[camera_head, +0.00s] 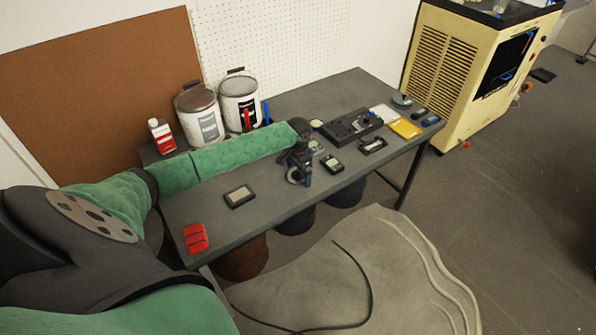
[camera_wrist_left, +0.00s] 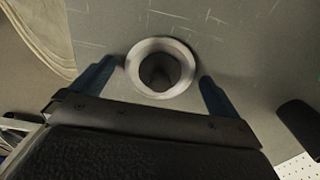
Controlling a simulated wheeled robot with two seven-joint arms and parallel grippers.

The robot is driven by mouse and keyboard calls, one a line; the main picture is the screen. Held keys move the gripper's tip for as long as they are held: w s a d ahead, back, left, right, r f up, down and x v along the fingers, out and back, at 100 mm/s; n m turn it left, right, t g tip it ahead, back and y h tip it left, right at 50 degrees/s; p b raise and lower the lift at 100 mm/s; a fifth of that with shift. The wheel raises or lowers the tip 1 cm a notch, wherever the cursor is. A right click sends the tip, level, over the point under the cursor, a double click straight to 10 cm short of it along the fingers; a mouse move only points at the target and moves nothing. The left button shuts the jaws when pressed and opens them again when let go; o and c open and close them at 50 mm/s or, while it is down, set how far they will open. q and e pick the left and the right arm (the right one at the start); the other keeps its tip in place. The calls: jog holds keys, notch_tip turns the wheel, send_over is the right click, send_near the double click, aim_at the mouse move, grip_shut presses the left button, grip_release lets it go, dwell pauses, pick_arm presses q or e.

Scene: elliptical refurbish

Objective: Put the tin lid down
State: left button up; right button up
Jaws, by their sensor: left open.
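The tin lid appears as a round, pale-rimmed piece with a dark, sunken centre (camera_wrist_left: 160,45) in the left wrist view. It rests on or just above the grey table; I cannot tell which. My left gripper (camera_wrist_left: 158,78) is open, with one blue finger on each side of the lid and small gaps visible. In the head view my left gripper (camera_head: 300,180) points down over the table's front half, and the lid's pale ring (camera_head: 293,176) shows beside its finger. My right gripper is not in view.
The grey table (camera_head: 275,202) also holds two paint tins (camera_head: 207,126), a red-and-white bottle (camera_head: 161,136), a framed dark device (camera_head: 239,196) and a red block (camera_head: 196,238). A dark meter (camera_head: 332,163) lies close right of the gripper. Bare tabletop lies front left.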

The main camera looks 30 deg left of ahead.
aim_at(298, 171)
pick_arm(q)
jog(key=shift+r, duration=0.1)
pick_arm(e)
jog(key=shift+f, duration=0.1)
pick_arm(q)
jog(key=shift+r, duration=0.3)
notch_tip(298, 171, up, 11)
jog(key=b, duration=0.2)
jog(key=shift+r+b, duration=0.2)
jog(key=shift+b, duration=0.15)
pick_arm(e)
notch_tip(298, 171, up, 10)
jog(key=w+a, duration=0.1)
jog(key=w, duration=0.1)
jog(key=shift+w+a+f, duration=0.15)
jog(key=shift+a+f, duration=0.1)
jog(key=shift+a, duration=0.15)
